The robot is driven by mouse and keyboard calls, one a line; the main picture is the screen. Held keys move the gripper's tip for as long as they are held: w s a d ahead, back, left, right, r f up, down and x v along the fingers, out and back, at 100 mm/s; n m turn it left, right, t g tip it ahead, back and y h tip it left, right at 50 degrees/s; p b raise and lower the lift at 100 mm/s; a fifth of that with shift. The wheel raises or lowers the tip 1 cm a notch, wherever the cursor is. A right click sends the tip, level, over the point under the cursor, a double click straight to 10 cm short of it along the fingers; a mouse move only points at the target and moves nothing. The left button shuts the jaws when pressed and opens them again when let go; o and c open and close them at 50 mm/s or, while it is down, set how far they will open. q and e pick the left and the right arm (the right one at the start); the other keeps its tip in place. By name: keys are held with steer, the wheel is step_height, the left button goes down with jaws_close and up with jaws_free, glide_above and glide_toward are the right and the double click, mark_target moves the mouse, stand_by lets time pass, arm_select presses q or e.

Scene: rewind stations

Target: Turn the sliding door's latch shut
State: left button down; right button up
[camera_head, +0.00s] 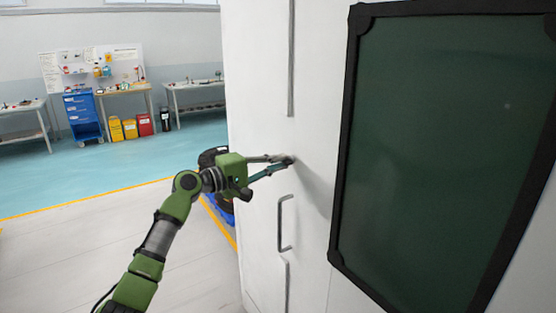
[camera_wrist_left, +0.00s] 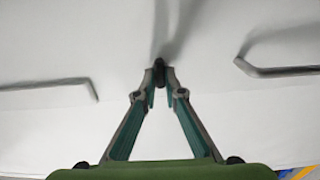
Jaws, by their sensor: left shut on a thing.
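My left gripper (camera_head: 288,161) reaches in from the left to the white sliding door (camera_head: 262,90). Its fingertips are at the door face, above a grey handle (camera_head: 281,222). In the left wrist view the gripper (camera_wrist_left: 159,82) is shut on a small dark latch (camera_wrist_left: 158,66) that stands out from the white surface. In the head view the fingertips mostly hide the latch. The latch's exact turn cannot be told. My right gripper is in neither view.
A dark green panel with a black frame (camera_head: 348,150) stands to the right of the door. Grey bars (camera_wrist_left: 275,70) flank the gripper in the wrist view. Far left are a blue tool cabinet (camera_head: 82,115), workbenches (camera_head: 195,88) and coloured bins (camera_head: 130,128). The floor at left is open.

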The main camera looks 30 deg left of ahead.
arm_select(q)
steer(key=shift+n, duration=0.3)
steer(key=c, duration=2.1)
jaws_free()
steer(key=shift+a, duration=0.1)
steer(key=shift+c, duration=0.2)
steer(key=v, duration=1.2)
steer(key=shift+f, duration=0.1)
